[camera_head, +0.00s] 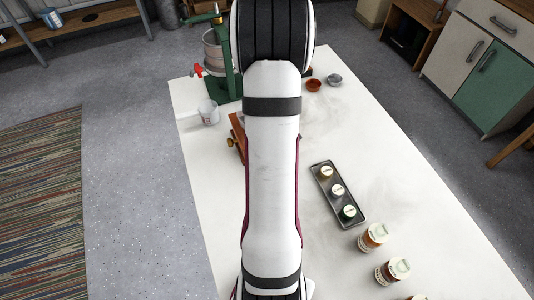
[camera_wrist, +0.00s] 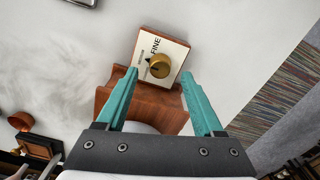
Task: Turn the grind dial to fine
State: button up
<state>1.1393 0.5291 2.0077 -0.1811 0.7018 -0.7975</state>
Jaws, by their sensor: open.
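The grind dial is a round brass knob (camera_wrist: 160,67) on a cream plate (camera_wrist: 175,50) marked FINE in the wrist view. The plate is on a reddish-brown wooden body (camera_wrist: 152,98). A small dark mark shows on the plate beside the knob, near the word FINE; the knob's exact setting is too small to tell. My gripper (camera_wrist: 159,73) is open, its two teal fingers apart on either side of the knob with nothing between them that it grips. In the head view, the wooden body (camera_head: 236,122) and brass knob (camera_head: 231,142) show partly beside my arm, which hides my gripper.
A dark tray (camera_head: 352,217) with lidded jars lies right of my arm, with more jars (camera_head: 373,237) nearer. The table's right middle is clear.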

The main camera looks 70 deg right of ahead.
jog(key=shift+f, duration=1.3)
grip_shut()
